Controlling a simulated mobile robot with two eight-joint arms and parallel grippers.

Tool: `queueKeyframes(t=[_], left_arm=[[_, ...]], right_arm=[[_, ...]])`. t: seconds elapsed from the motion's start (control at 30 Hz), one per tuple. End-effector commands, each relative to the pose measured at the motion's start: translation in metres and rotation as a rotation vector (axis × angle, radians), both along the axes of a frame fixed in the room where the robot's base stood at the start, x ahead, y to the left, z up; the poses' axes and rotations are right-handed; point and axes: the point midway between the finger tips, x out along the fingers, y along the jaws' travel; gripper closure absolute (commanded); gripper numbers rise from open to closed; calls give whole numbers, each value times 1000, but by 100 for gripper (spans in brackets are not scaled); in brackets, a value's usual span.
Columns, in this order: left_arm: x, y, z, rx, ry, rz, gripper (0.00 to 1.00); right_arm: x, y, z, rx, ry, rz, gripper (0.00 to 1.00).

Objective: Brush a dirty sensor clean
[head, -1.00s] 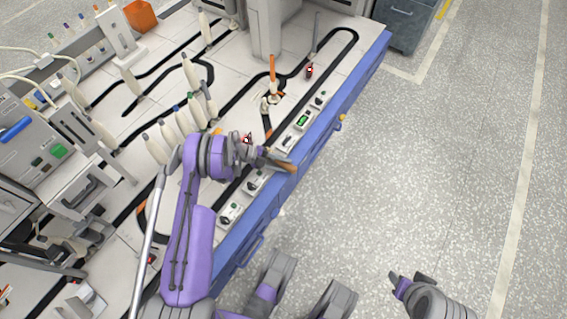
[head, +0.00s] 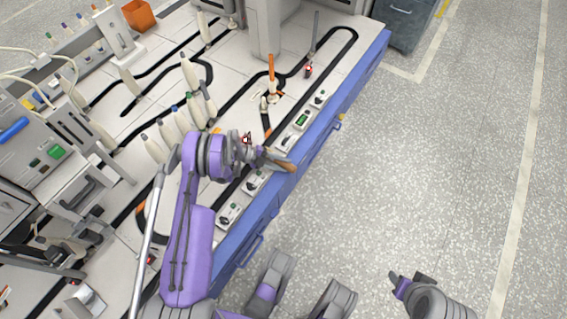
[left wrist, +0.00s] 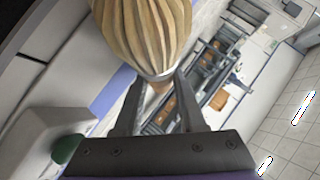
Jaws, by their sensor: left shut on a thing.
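My left gripper (head: 262,156) is over the blue front edge of the bench. It is shut on a brush (head: 281,165). In the left wrist view the brush's tan bristles (left wrist: 145,30) fill the top middle, and its lower part runs down between the fingers (left wrist: 155,100). Small red sensor-like parts stand by the black track, one (head: 247,138) just behind the gripper and one (head: 308,71) farther back. I cannot tell which sensor is dirty. The brush is apart from both. My right gripper (head: 399,281) is over the floor at lower right, its finger gap unclear.
The bench (head: 335,65) carries black track and several pale bobbins (head: 183,119). Control boxes with switches (head: 302,120) line its front edge. An orange-topped post (head: 271,68) stands midway along. An orange bin (head: 139,14) is at the back left. The floor (head: 430,170) to the right is open.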

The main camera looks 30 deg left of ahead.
Motion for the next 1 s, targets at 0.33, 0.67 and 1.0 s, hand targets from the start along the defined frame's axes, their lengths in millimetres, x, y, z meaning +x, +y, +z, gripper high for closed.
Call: queueKeyframes(t=[0.33, 0.67, 1.0], left_arm=[[2, 30, -2, 21, 15, 64, 100], [13, 29, 1, 25, 7, 61, 100], [-7, 28, 6, 25, 8, 61, 100]], right_arm=[[0, 0, 0, 0, 0, 0, 50], [0, 0, 0, 0, 0, 0, 50], [-1, 0, 4, 0, 1, 0, 50]])
